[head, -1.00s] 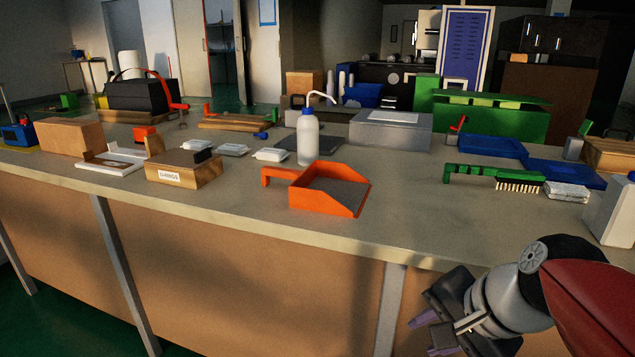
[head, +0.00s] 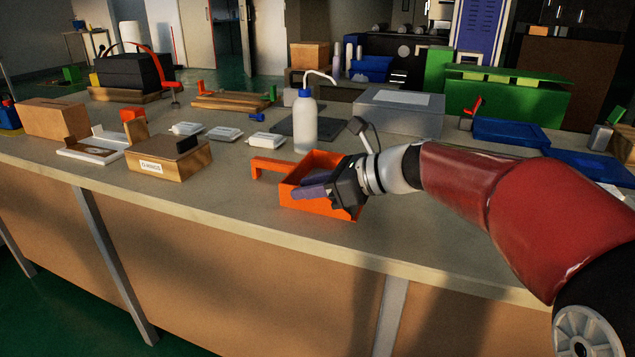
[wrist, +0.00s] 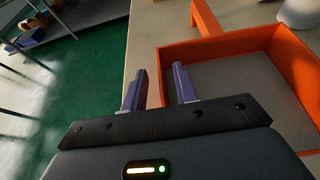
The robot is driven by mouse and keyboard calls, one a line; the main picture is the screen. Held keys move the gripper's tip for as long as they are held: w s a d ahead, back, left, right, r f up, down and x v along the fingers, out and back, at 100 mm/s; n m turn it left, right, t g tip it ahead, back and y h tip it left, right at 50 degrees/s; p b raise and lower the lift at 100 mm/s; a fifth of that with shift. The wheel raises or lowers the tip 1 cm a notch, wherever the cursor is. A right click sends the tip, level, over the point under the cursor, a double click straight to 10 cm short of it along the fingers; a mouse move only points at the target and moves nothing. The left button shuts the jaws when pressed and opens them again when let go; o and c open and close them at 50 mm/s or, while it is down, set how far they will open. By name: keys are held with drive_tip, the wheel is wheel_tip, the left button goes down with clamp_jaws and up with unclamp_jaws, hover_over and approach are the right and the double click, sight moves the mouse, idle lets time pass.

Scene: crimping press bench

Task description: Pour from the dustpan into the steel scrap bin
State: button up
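The orange dustpan (head: 300,203) lies flat on the bench, its handle pointing left in the head view. In the wrist view its orange walls (wrist: 222,46) surround a grey floor, with no scrap distinguishable on it. My gripper (head: 304,183) is at the dustpan's near side. I cannot identify the steel scrap bin for certain.
A white squeeze bottle (head: 305,122) stands just behind the dustpan. A wooden block box (head: 168,163) and small white packs (head: 225,133) lie to the left. A grey box (head: 398,112) stands behind. The bench's front edge is close to the pan.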

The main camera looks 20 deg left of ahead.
drive_tip(key=shift+x, duration=1.1)
clamp_jaws()
drive_tip(key=shift+r, duration=0.1)
